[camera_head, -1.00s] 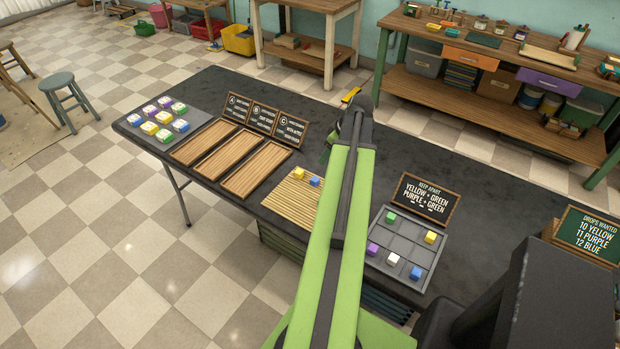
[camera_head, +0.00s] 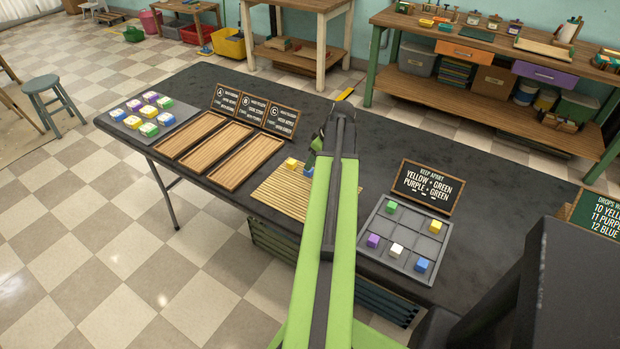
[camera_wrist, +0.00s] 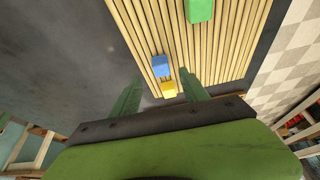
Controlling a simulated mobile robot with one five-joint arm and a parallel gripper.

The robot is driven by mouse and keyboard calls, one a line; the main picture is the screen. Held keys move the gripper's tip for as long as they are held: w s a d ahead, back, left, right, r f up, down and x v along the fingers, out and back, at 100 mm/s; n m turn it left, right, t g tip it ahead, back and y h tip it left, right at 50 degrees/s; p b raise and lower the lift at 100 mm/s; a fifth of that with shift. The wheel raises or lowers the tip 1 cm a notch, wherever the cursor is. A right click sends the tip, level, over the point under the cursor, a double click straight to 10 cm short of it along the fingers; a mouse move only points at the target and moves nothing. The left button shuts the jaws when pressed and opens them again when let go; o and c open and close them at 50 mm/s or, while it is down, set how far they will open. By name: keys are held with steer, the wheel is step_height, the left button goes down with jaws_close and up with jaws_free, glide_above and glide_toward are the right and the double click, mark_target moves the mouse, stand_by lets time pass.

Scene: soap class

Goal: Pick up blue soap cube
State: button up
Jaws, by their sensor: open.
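A blue soap cube (camera_head: 308,172) sits on the slatted wooden mat (camera_head: 275,196) beside a yellow cube (camera_head: 291,162), partly hidden by my arm. In the wrist view the blue cube (camera_wrist: 161,66) and yellow cube (camera_wrist: 168,88) lie close together on the slats. My gripper's two green fingers (camera_wrist: 160,76) are apart on either side of them, with nothing held. In the head view my gripper is mostly hidden behind my arm. Another blue cube (camera_head: 421,265) sits in the grey compartment tray (camera_head: 403,244).
A green block (camera_wrist: 200,10) lies on the slats farther up the wrist view. Three wooden trays (camera_head: 191,134) and a board of soap cubes (camera_head: 147,113) are on the left. A "keep apart" sign (camera_head: 427,185) stands behind the grey tray. The dark table is bare toward the back.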

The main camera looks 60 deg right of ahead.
steer(key=b+x, duration=0.5)
steer(key=shift+s+a+f, duration=0.1)
steer(key=shift+f, duration=0.1)
steer(key=shift+r, duration=0.2)
steer(key=shift+c, duration=0.4)
jaws_close()
